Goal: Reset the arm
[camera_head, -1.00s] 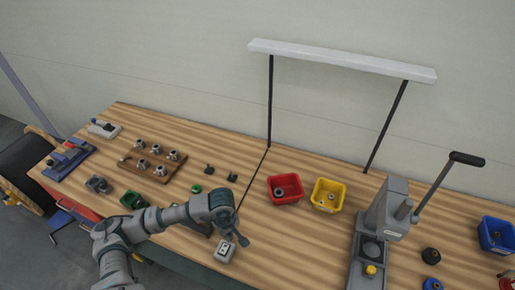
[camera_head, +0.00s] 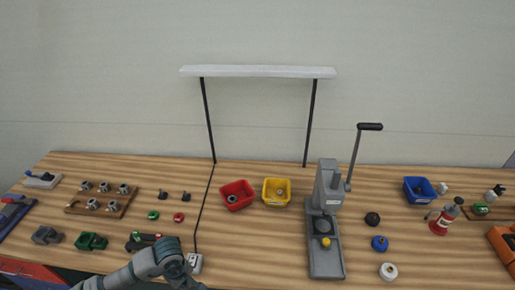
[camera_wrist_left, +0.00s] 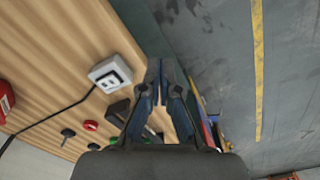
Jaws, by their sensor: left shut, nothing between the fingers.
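My left arm (camera_head: 150,264) comes in at the bottom left of the head view, over the table's front edge. Its gripper is mostly cut off or hidden there. In the left wrist view my left gripper (camera_wrist_left: 158,88) is shut and empty, its fingers together near the table's front edge with grey floor beside it. A white socket box (camera_wrist_left: 110,74) with a black cable is on the table near the fingers, apart from them; in the head view the socket box (camera_head: 195,263) is partly behind my arm. My right gripper is not in view.
On the wooden table (camera_head: 265,240) stand a red bin (camera_head: 237,195), a yellow bin (camera_head: 277,191), a grey lever press (camera_head: 325,225) and a blue bin (camera_head: 418,190). A wooden board (camera_head: 103,202) with several metal parts lies left.

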